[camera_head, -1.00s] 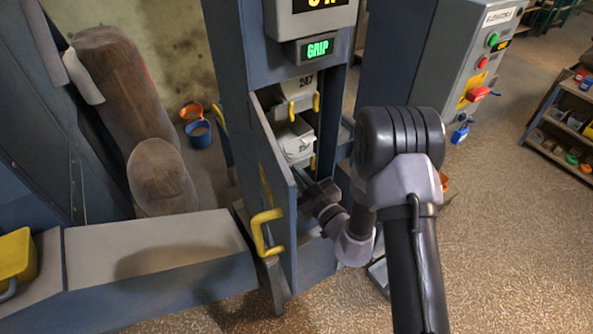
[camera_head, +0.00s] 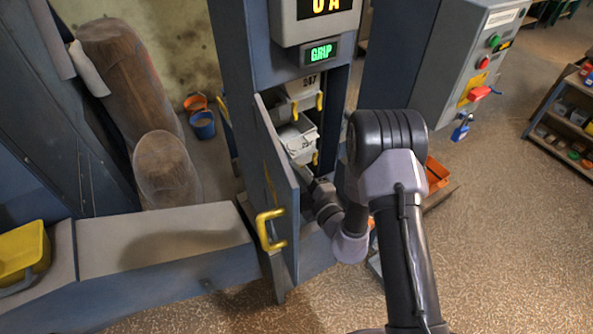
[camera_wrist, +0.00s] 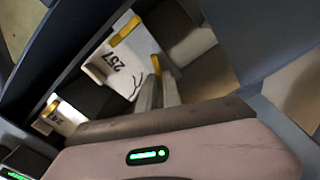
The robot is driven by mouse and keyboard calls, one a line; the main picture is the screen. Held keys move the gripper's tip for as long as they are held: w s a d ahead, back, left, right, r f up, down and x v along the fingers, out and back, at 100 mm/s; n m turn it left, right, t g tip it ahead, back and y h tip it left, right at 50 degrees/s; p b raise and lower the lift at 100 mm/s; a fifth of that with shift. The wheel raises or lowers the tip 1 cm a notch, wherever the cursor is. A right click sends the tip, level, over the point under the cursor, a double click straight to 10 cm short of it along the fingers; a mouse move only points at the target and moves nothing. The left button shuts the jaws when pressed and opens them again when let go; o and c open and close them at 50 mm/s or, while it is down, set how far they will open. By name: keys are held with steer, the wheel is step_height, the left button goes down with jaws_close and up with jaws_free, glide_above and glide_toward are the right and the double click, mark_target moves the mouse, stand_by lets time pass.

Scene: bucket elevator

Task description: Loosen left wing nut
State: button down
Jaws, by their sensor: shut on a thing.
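My gripper (camera_head: 314,182) reaches into the open casing just below the lower white bucket (camera_head: 298,140). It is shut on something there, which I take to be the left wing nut. In the wrist view, the pale gripper body with green lights fills the bottom. An upper bucket (camera_head: 303,86) hangs above the lower one in the head view.
The open casing door (camera_head: 280,190) with its yellow handle (camera_head: 268,230) stands close left of my gripper. A green sign (camera_head: 320,51) reads GRIP above the opening. A control box (camera_head: 465,60) stands right, with an orange crate (camera_head: 436,173) below. Floor at lower right is clear.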

steer(key=shift+f+n, duration=0.15)
steer(key=shift+n, duration=0.95)
steer(key=shift+f+n, duration=0.1)
steer(key=shift+n, duration=1)
steer(key=c, duration=1.5)
jaws_free()
